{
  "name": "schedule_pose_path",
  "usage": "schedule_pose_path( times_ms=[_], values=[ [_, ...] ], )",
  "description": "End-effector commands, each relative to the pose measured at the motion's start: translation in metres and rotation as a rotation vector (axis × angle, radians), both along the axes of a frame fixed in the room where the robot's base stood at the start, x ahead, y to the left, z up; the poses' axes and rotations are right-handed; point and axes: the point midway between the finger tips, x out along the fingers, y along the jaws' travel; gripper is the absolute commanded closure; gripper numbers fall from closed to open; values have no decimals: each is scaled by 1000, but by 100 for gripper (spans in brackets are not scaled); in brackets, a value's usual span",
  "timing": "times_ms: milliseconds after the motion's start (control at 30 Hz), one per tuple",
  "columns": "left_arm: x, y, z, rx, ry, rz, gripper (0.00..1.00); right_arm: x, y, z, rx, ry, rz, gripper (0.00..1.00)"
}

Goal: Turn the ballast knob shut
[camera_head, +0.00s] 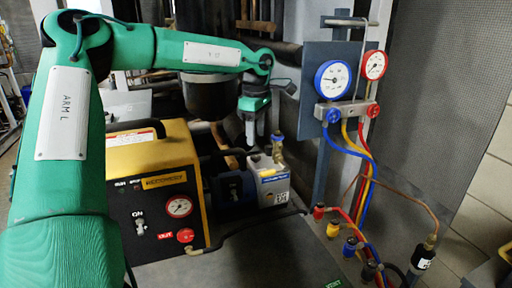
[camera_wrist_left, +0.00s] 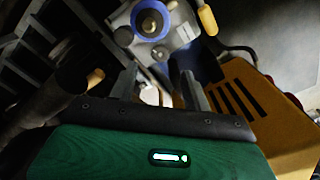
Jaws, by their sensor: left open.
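My left gripper (camera_head: 252,138) points down above the blue and white vacuum pump (camera_head: 270,190), close to the brass fitting on its top (camera_head: 278,148). In the left wrist view, the left gripper's two fingers (camera_wrist_left: 160,88) stand apart. The pump (camera_wrist_left: 182,36) shows beyond them, with a blue ring around a pale round part (camera_wrist_left: 150,22). Small pale and brown shapes show between the fingers, but I cannot tell whether one is the ballast knob. I see no clear contact with the fingers. My right gripper is not in view.
A yellow and black recovery machine (camera_head: 155,190) stands left of the pump. A gauge manifold (camera_head: 345,112) with blue and red gauges hangs at right, its coloured hoses (camera_head: 362,190) running down. Dark pipes stand behind the pump. The bench top (camera_head: 265,255) in front is mostly clear.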

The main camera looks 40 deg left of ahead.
Motion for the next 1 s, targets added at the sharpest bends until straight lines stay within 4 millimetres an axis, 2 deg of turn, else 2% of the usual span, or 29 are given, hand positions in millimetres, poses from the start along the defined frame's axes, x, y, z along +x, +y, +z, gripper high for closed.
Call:
schedule_pose_path(
  times_ms=[33,100,300,500,833,1000],
  values=[
    [1,0,14,2,-5,0,51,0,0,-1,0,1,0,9],
    [1,0,29,1,-4,0,51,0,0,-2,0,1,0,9],
    [0,0,60,0,-1,0,51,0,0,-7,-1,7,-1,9],
    [0,0,71,0,0,-1,51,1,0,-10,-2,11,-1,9],
    [0,0,74,0,0,-1,51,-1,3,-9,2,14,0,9],
    [0,0,99,0,-1,-1,51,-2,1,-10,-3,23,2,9]
  ],
)
